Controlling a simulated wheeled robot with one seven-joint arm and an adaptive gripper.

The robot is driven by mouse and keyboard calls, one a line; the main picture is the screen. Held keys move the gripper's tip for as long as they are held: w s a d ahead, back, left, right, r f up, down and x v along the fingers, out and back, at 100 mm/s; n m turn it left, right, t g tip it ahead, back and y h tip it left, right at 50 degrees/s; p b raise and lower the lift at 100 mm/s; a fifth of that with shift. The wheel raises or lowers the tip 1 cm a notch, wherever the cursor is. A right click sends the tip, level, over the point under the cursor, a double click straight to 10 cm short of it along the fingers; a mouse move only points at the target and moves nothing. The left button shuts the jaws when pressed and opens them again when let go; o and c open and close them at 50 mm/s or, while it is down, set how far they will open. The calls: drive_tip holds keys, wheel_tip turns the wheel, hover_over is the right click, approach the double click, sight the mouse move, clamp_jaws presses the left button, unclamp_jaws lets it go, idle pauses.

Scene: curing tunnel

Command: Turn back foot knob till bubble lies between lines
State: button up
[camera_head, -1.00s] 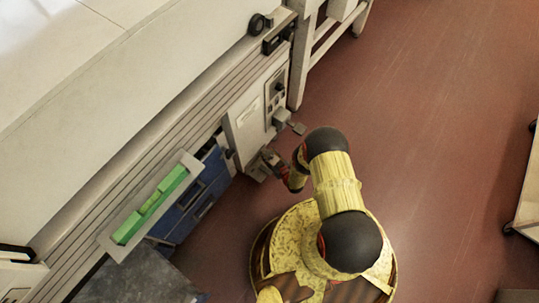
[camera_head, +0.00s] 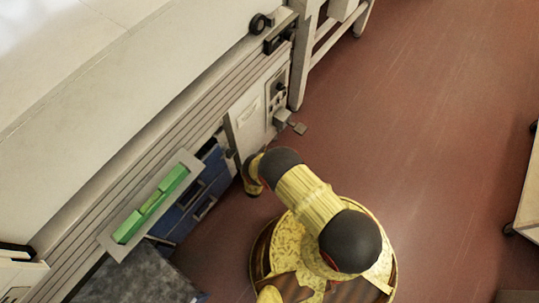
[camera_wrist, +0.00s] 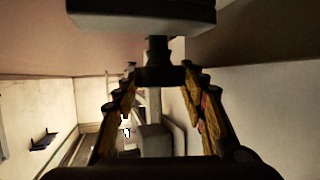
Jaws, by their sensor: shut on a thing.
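In the wrist view my gripper (camera_wrist: 160,74) is shut on a dark round knob (camera_wrist: 158,76), one finger on each side. A short stem joins the knob to a grey block-like body above it. In the head view my arm hides the knob and the fingers, low at the machine's side. The green level vial (camera_head: 127,229) lies in a pale tilted holder (camera_head: 113,246) on the machine's side.
A pale control panel (camera_head: 249,119) and a small jutting bracket (camera_head: 299,128) are close above my wrist. Blue drawers (camera_head: 188,208) stand beneath the machine. A pale frame (camera_head: 299,75) stands beyond. The red floor (camera_head: 430,110) on the right is open.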

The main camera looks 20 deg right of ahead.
drive_tip(key=shift+w+a+m+g+h, duration=0.1)
drive_tip(key=shift+m+g+h, duration=1.45)
drive_tip(key=shift+m, duration=0.25)
drive_tip(key=o, duration=1.1)
drive_tip(key=shift+o, duration=0.5)
drive_tip(key=v, duration=1.2)
